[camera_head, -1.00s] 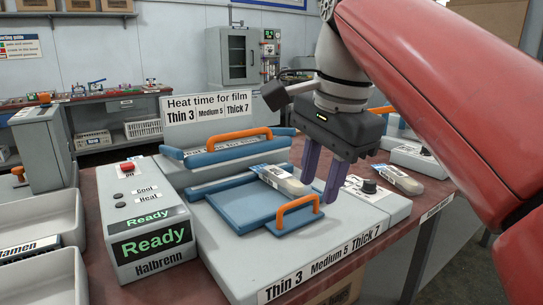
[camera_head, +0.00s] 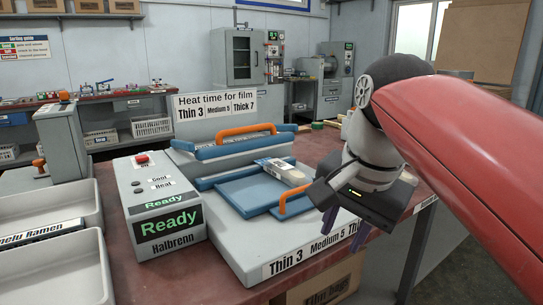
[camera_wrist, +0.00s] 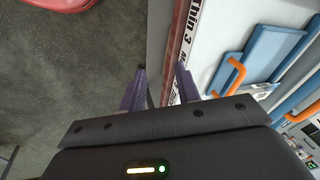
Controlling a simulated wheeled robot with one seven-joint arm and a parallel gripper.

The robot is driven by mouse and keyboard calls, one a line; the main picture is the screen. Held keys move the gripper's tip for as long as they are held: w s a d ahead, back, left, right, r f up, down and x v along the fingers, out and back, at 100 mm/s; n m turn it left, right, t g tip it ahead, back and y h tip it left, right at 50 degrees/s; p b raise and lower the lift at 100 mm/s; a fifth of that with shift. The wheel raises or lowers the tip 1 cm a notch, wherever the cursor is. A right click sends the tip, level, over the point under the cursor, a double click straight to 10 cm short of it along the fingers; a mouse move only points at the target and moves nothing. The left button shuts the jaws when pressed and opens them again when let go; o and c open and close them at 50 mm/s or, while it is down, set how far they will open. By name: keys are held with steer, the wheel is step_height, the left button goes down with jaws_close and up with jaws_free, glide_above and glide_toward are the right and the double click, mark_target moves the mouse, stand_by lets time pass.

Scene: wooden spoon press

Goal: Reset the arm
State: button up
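My gripper (camera_head: 346,228) is at the right front of the sealing machine, with its two purple fingers pointing down. In the wrist view my gripper (camera_wrist: 160,85) is open, with nothing between the fingers. Those fingers lie over the front edge of the bench, with dark floor on the left and the machine (camera_wrist: 220,32) on the right.
A white and blue package (camera_head: 284,172) lies on the blue tray (camera_head: 244,191) beside an orange handle (camera_head: 297,198). The control box (camera_head: 165,215) reads "Ready". Pale bins (camera_head: 60,258) stand at the left. Open floor lies before the bench.

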steer(key=s+d+f+n+t, duration=0.1)
steer(key=s+d+f+n, duration=0.1)
steer(key=f, duration=0.7)
steer(key=s+d+f+n+t+h, duration=0.1)
steer(key=s+d+f+n, duration=0.2)
steer(key=f, duration=0.7)
steer(key=s+n, duration=0.2)
steer(key=shift+n, duration=0.3)
